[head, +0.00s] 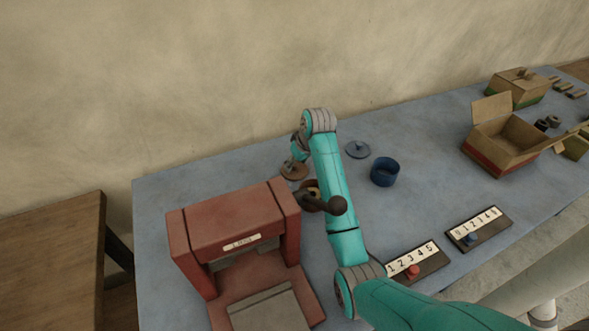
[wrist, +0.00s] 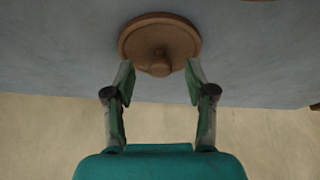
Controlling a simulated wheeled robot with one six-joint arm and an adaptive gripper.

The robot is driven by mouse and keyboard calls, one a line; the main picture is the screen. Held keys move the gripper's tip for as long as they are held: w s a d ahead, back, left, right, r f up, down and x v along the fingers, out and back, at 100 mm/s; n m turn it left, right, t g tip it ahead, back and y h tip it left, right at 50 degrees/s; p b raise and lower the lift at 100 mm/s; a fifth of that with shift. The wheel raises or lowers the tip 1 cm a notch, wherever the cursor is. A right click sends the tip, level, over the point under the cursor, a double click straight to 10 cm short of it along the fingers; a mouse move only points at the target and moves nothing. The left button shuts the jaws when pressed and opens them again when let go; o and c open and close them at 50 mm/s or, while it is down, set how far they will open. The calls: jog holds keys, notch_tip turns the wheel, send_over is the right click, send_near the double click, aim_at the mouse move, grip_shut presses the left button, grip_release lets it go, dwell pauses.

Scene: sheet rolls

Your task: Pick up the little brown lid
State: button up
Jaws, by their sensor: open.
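The little brown lid (wrist: 159,36) is a round disc with a small knob in its middle. It lies on the blue-grey table just beyond my fingertips in the wrist view. In the head view the lid (head: 294,170) is left of my arm, behind the red machine, and partly hidden by my gripper (head: 297,163). In the wrist view my gripper (wrist: 159,72) is open, with its two fingers spread on either side of the knob. No contact with the lid is visible.
The red machine (head: 232,222) stands close in front of the lid. A blue lid (head: 358,149) and a blue pot (head: 384,172) stand right of my arm. An open cardboard box (head: 505,135) is farther right. The wall (head: 200,80) runs behind the table (head: 165,190).

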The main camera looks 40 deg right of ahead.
jog(key=shift+w+f, duration=0.15)
jog(key=shift+f, duration=0.25)
jog(key=c, duration=1)
jog(key=shift+r, duration=0.1)
jog(key=shift+c, duration=0.2)
